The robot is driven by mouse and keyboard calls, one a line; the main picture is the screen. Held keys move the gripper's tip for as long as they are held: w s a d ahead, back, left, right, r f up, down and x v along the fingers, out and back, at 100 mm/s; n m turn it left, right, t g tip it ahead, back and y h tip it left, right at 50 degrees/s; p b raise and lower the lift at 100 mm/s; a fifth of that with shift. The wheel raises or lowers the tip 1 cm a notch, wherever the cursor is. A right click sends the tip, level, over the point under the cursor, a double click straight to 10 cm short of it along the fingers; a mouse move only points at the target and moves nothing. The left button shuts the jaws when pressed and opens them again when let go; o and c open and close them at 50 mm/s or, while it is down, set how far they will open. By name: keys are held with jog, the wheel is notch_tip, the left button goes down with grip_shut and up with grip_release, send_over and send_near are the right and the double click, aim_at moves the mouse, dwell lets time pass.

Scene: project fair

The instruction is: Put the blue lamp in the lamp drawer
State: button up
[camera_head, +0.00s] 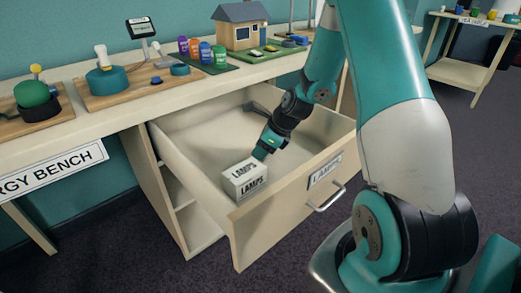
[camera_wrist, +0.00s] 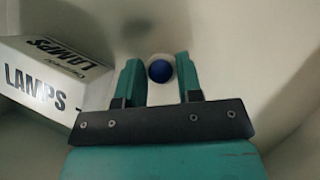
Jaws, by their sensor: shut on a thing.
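The blue lamp (camera_wrist: 160,71) shows in the wrist view as a small round blue thing between the two teal fingers of my gripper (camera_wrist: 159,76). My gripper is shut on it. In the head view my gripper (camera_head: 261,154) reaches down inside the open lamp drawer (camera_head: 285,212), beside a white box, and the lamp is hidden there. The drawer is pulled out from the bench and has a label reading LAMPS and a bar handle (camera_head: 326,199) on its front. I cannot tell whether the lamp touches the drawer floor.
A white LAMPS box (camera_head: 244,179) stands in the drawer's front left corner, close to my gripper; it also shows in the wrist view (camera_wrist: 45,75). The bench top (camera_head: 205,83) holds several bottles, a model house (camera_head: 246,27) and wooden boards with devices. The drawer's right part looks mostly clear.

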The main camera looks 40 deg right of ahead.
jog(key=shift+f, duration=0.1)
jog(key=o, duration=1)
jog(key=shift+c, duration=0.2)
jog(key=p+v, duration=0.3)
jog(key=v, duration=0.9)
jog(key=s+a+r+n+g+y, duration=0.1)
jog(key=s+a+r+n, duration=0.25)
jog(key=a+n, duration=0.65)
jog(key=s+a+r+n+g, duration=0.25)
jog(key=a+r+n, duration=0.25)
jog(key=a+n, duration=0.5)
jog(key=s+a+r+n+g, duration=0.1)
jog(key=s+a+r+n, duration=0.2)
jog(key=s+a+n, duration=0.7)
jog(key=s+n, duration=0.3)
jog(key=n, duration=0.3)
jog(key=shift+s+r+h, duration=0.25)
jog(key=shift+r+h, duration=0.05)
jog(key=shift+r, duration=0.05)
